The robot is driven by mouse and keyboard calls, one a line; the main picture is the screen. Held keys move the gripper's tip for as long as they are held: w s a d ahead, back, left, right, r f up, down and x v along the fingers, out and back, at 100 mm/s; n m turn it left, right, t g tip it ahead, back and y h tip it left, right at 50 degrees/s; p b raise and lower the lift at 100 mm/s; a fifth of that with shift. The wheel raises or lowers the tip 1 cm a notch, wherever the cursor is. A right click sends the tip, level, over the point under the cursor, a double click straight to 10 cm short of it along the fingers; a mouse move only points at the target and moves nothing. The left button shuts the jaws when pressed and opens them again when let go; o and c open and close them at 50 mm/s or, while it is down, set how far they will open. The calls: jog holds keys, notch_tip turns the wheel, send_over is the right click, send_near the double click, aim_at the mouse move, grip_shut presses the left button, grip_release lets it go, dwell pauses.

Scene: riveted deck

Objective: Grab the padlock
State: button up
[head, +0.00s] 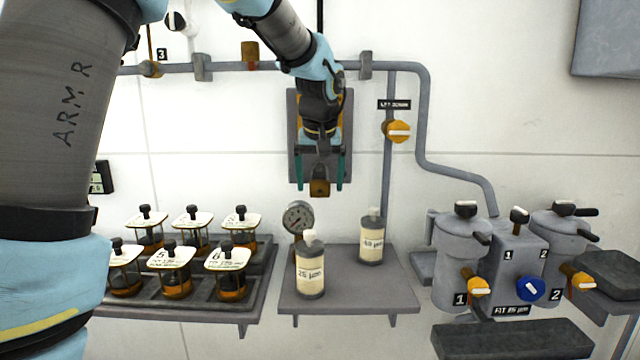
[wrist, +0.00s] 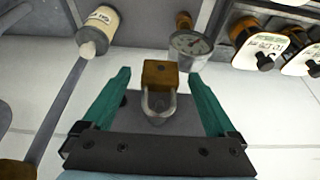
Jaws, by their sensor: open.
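The padlock (head: 320,188) has a brass-brown body and hangs at the lower edge of a grey wall panel (head: 292,125). In the wrist view the padlock body (wrist: 160,74) and its grey shackle lie between my two teal fingers. My gripper (head: 320,182) is open, with one finger on each side of the padlock and a visible gap on both sides. The fingertips (wrist: 160,80) reach about level with the padlock body in the wrist view. My wrist hides most of the panel in the head view.
Below are a shelf (head: 350,297) with two labelled bottles (head: 310,275) and a gauge (head: 298,217). A tray (head: 255,290) of several lidded jars stands left. Pipes with an orange valve (head: 398,131) and twin canisters (head: 460,260) are right.

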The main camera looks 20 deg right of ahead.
jog(key=shift+w+f, duration=0.1)
jog(key=shift+f, duration=0.15)
jog(key=shift+c, duration=0.4)
grip_shut()
dwell(0.4)
